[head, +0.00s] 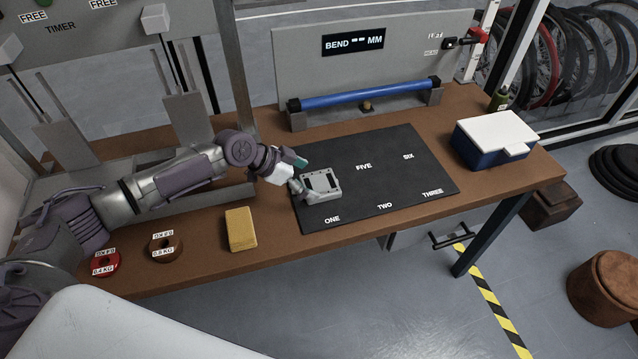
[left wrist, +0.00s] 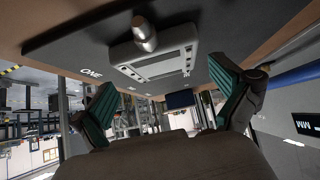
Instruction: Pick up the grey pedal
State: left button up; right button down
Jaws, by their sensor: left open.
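The grey pedal (head: 321,184) lies on the black mat (head: 412,193) near its left side, just above the label ONE. Its short round spindle points left in the head view. The pedal (left wrist: 160,60) also shows in the left wrist view, with the spindle near the top edge. My left gripper (head: 292,167) is close to the pedal's left end and upper left of it. In the left wrist view my left gripper (left wrist: 163,103) has its green-padded fingers wide apart, with nothing between them. My right gripper is not in view.
A blue tube (head: 362,95) lies across supports behind the mat. A yellow block (head: 240,229) and two ring weights, brown (head: 166,250) and red (head: 105,263), lie left of the mat. A blue box with a white lid (head: 495,139) stands at the right. The mat's right part is clear.

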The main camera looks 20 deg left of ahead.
pick_arm(q)
jog(key=x, duration=0.3)
jog(key=shift+r, duration=0.1)
jog(key=c, duration=1)
